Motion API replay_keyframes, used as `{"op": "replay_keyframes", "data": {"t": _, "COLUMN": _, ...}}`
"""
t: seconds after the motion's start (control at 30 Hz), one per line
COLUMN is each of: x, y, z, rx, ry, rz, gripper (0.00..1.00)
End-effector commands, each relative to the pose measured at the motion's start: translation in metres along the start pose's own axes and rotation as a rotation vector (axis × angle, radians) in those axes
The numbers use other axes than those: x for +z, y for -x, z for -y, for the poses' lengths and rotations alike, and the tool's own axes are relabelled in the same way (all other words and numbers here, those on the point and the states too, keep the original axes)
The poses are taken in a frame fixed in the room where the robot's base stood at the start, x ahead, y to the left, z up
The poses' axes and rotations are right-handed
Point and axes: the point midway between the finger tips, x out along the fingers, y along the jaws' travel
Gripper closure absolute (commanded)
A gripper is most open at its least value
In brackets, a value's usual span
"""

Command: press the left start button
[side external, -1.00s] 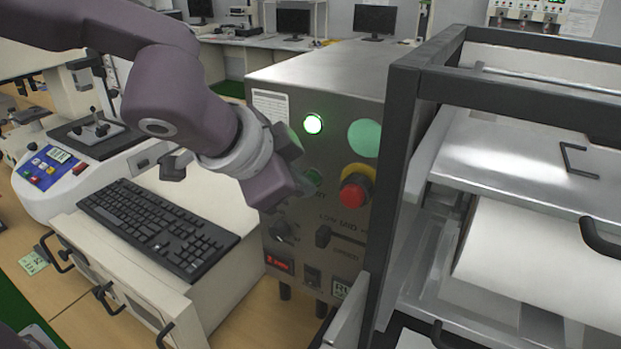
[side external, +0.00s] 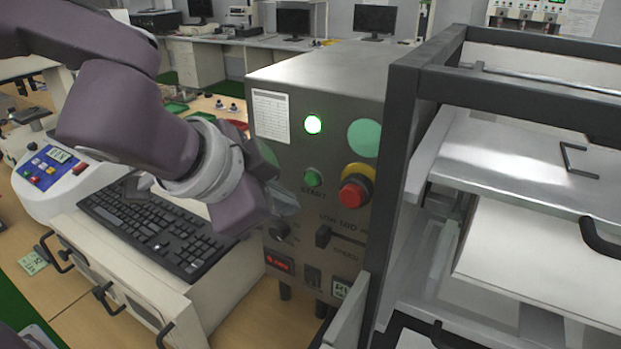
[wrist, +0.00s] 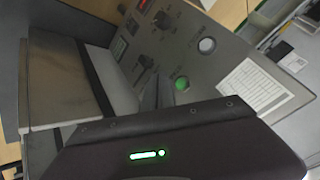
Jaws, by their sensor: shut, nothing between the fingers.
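The start button (side external: 313,177) is a small green round button on the grey machine's front panel, with a START label under it. In the wrist view a green button (wrist: 182,84) shows just beyond my gripper body. My gripper (side external: 284,200) is shut and empty. It is left of and slightly below the button in the side view, apart from it. In the wrist view the slim grey fingers (wrist: 154,92) point at the panel. I see only one button labelled START.
A knob (side external: 280,229) and slider (side external: 323,236) sit below. A dark frame (side external: 398,150) stands at right, a keyboard (side external: 155,228) at left.

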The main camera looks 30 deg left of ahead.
Motion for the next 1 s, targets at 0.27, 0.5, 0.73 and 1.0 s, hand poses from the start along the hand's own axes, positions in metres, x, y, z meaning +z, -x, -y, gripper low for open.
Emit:
{"op": "replay_keyframes", "data": {"t": 0.27, "x": 0.010, "y": 0.015, "z": -0.011, "rx": 0.000, "ry": 0.000, "rz": -0.001, "gripper": 1.00}}
{"op": "replay_keyframes", "data": {"t": 0.5, "x": 0.011, "y": 0.015, "z": -0.011, "rx": 0.000, "ry": 0.001, "rz": -0.001, "gripper": 1.00}}
{"op": "replay_keyframes", "data": {"t": 0.73, "x": 0.011, "y": 0.015, "z": -0.011, "rx": 0.000, "ry": 0.001, "rz": -0.001, "gripper": 1.00}}
{"op": "replay_keyframes", "data": {"t": 1.0, "x": 0.011, "y": 0.015, "z": -0.011, "rx": 0.000, "ry": 0.001, "rz": -0.001, "gripper": 1.00}}
